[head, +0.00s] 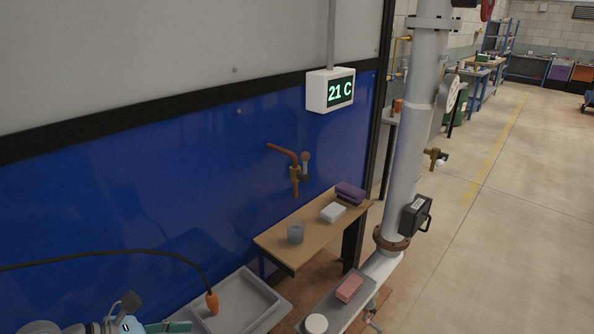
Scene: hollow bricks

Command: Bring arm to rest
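Part of my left arm shows at the bottom left edge of the head view, low in front of the blue wall. Its gripper (168,327) shows only as a teal-green piece at the bottom edge, just left of a grey tray. The frame cuts it off, so I cannot tell whether it is open or shut or holds anything. My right gripper is not in view.
An orange-tipped cable (212,303) hangs over the grey tray (268,290). A wooden table (270,241) holds a cup (295,234), a white box (333,212) and a purple item (350,192). A pink block (349,288) lies near the grey pipe (408,165). Open floor lies right.

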